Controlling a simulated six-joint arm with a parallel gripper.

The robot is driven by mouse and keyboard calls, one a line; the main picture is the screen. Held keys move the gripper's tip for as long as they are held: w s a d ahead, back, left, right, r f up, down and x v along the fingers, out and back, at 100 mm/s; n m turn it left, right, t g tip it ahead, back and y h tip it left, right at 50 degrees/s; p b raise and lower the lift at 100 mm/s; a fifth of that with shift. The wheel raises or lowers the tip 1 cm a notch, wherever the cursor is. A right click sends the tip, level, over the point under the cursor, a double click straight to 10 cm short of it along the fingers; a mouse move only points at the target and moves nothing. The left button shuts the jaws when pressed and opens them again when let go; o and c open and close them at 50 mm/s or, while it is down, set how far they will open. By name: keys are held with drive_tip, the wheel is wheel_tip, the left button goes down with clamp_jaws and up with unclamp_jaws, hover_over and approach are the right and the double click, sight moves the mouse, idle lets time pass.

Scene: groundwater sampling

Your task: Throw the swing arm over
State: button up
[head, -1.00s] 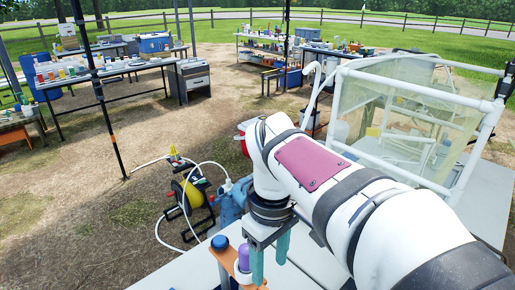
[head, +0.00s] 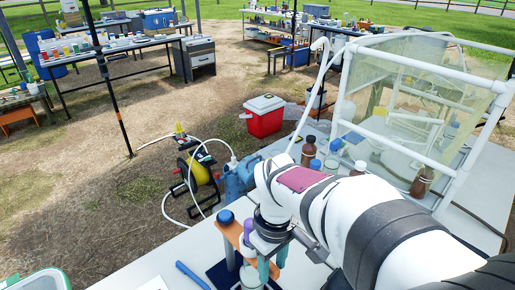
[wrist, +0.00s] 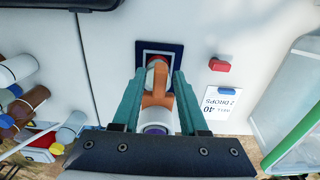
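The swing arm is an orange bracket (head: 232,234) on a post with a blue cap (head: 225,217). It carries a purple-topped piece (head: 248,229) at its other side. A glass jar (head: 250,276) stands below it, on a dark blue mat (head: 217,277). In the wrist view the orange bracket (wrist: 158,98) lies between the two teal fingers of my gripper (wrist: 157,80), with the mat (wrist: 178,50) beyond. I cannot tell whether a finger touches the bracket.
A red block (wrist: 219,66) and a lettered card (wrist: 220,103) lie on the white table. A blue pen-like stick (head: 193,275) lies left of the stand. A clear tub with a green rim (head: 40,281) is at lower left. Brown bottles (head: 308,150) stand near a framed enclosure (head: 432,155).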

clamp_jaws()
drive_tip(key=w+d+n, duration=0.4)
drive_tip(key=w+n, duration=0.1)
drive_tip(key=w, duration=0.1)
drive_tip(key=shift+w+n, duration=0.25)
drive_tip(key=shift+n, duration=0.15)
drive_tip(key=w+n, duration=0.5)
drive_tip(key=w, duration=0.2)
drive_tip(key=shift+w+n, duration=0.3)
drive_tip(key=shift+n, duration=0.1)
drive_tip(key=w+a+n, duration=0.3)
drive_tip(key=w+n, duration=0.2)
drive_tip(key=w, duration=0.1)
drive_tip(key=shift+w+n, duration=0.3)
drive_tip(key=shift+w, duration=0.1)
drive_tip(key=shift+a, duration=0.1)
